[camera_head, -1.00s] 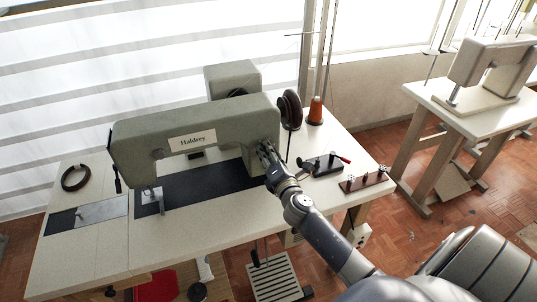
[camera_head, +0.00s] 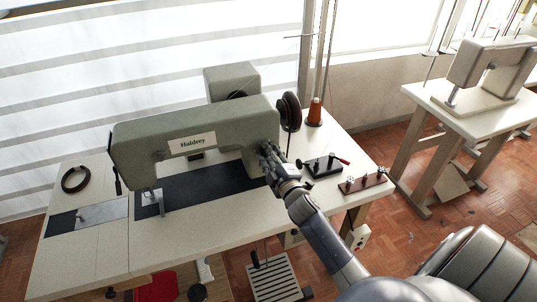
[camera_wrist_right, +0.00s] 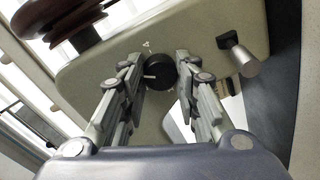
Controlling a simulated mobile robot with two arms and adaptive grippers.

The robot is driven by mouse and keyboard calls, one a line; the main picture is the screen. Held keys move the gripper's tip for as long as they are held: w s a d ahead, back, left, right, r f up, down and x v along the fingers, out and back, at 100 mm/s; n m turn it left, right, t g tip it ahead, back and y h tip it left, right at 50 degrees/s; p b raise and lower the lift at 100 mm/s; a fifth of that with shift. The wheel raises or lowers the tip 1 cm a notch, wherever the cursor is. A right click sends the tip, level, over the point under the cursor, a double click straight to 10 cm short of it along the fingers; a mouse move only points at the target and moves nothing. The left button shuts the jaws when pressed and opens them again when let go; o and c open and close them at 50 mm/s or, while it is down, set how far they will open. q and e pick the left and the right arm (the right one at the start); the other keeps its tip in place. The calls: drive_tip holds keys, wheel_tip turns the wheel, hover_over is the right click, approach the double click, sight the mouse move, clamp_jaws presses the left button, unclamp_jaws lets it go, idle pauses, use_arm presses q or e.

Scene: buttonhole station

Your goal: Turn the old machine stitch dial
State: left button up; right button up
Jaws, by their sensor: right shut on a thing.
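The old sewing machine (camera_head: 215,122) is grey-green with a "Haldrey" label and stands on a pale table. Its stitch dial (camera_wrist_right: 158,72) is a small black round knob with a white line on the end of the machine's body. A small mark shows on the body just above the dial in the wrist view. My right gripper (camera_head: 267,152) is at the machine's right end, shut on the dial, with one finger on each side of it. The gripper hides the dial in the head view. My left gripper is not in view.
A silver lever (camera_wrist_right: 243,60) with a black end sticks out near the right finger. Small thread-guide blocks (camera_head: 362,182) sit on the table's right side. A second machine (camera_head: 490,65) is farther right.

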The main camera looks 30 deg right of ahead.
drive_tip(key=m+p, duration=0.1)
drive_tip(key=m, duration=1)
drive_tip(key=shift+f+t+p, duration=0.1)
drive_tip(key=shift+t+p, duration=0.3)
idle(0.3)
drive_tip(key=o, duration=1.1)
drive_tip(key=shift+s, duration=0.15)
drive_tip(key=s, duration=0.4)
drive_tip(key=s+a, duration=0.1)
drive_tip(key=s, duration=0.2)
drive_tip(key=s+a, duration=0.1)
drive_tip(key=s, duration=0.3)
drive_tip(key=shift+s, duration=0.3)
drive_tip(key=shift+f, duration=0.1)
